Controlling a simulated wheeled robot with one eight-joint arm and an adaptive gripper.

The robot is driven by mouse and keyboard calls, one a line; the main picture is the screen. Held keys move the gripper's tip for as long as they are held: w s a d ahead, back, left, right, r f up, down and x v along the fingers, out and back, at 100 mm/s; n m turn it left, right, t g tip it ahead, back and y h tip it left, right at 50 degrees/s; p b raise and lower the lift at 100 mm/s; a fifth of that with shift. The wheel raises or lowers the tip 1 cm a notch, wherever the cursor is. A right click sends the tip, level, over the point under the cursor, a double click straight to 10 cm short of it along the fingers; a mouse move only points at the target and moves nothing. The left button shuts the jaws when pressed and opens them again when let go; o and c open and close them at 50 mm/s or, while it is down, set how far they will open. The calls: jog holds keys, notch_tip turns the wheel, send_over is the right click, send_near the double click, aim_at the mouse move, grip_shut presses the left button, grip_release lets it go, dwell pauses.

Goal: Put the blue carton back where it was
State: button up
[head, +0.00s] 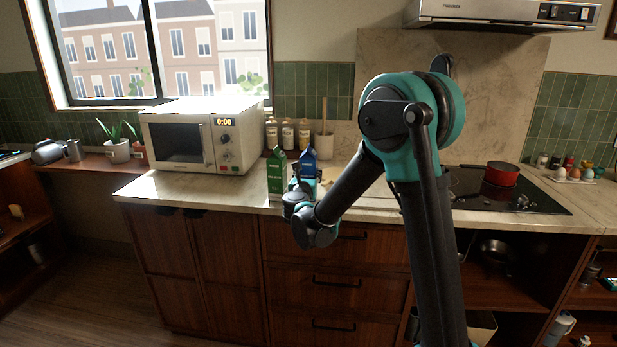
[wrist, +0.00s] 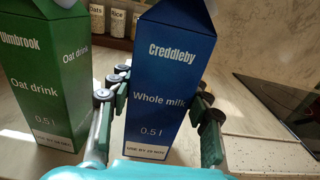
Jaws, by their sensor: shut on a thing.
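The blue carton (wrist: 163,75), printed "Creddleby Whole milk", is upright in the middle of the wrist view. My gripper (wrist: 160,98) is shut on it, with one finger on each side. In the head view the top of the blue carton (head: 309,158) shows above my gripper (head: 305,182), which hides its lower part. I cannot tell whether its base touches the worktop. A green carton (wrist: 42,85), printed "Oat drink", stands close to its left; the green carton (head: 276,176) also shows at the counter's front edge in the head view.
A white microwave (head: 205,138) stands to the left on the worktop (head: 160,190). Several jars (head: 288,135) and a utensil crock (head: 324,146) are behind the cartons. A black hob (head: 530,198) with a red pot (head: 501,175) lies to the right.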

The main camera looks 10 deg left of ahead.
jog(key=shift+f, duration=0.5)
jog(key=o, duration=1.5)
jog(key=shift+f, duration=0.1)
